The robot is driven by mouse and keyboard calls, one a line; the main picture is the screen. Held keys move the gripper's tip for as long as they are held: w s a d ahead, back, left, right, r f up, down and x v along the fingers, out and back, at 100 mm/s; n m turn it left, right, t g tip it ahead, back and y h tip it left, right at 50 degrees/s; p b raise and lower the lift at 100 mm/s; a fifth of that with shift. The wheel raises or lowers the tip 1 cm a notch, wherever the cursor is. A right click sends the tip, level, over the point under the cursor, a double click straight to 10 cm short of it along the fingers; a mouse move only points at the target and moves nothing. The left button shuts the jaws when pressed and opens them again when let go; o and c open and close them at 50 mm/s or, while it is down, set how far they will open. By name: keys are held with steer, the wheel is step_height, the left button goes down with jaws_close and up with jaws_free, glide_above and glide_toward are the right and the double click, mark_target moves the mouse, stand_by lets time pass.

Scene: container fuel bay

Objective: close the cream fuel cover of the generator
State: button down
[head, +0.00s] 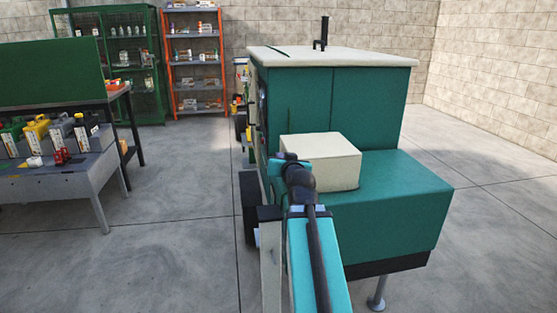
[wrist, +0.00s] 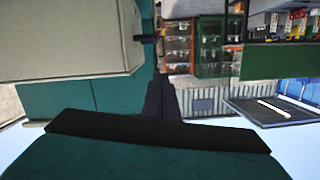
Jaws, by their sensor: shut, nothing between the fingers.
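The generator (head: 385,110) is a teal cabinet with a cream roof and a lower teal front section. A cream box-shaped cover (head: 322,152) sits on that lower section. My arm reaches forward, and my gripper (head: 290,157) is at the left side of the cover, partly hidden behind my wrist. In the wrist view, the cover (wrist: 70,40) fills the upper left, and my gripper (wrist: 160,82) is shut and empty just right of it. A small dark piece (wrist: 146,38) projects from the cover's edge there. I cannot tell whether my gripper touches the cover.
A workbench (head: 65,180) with several containers stands at the left. An orange shelf (head: 194,60) and a green cage cabinet (head: 110,60) stand at the back. A dark wheel (head: 250,207) is low beside the generator. The floor is clear between bench and generator and at the right.

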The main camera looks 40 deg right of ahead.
steer(key=shift+s+a+f+b, duration=0.1)
steer(key=shift+s+f+b, duration=0.05)
steer(key=shift+b, duration=0.4)
steer(key=shift+s+a+b, duration=0.15)
steer(key=shift+s+b, duration=0.15)
steer(key=shift+b, duration=0.6)
steer(key=shift+s+a+b, duration=0.15)
steer(key=shift+s+b, duration=0.15)
steer(key=shift+b, duration=0.55)
steer(key=shift+r+b+v, duration=0.15)
steer(key=shift+b+v, duration=0.6)
steer(key=shift+b, duration=0.45)
steer(key=shift+r+b+v, duration=0.15)
steer(key=shift+b+v, duration=0.6)
steer(key=shift+b, duration=0.45)
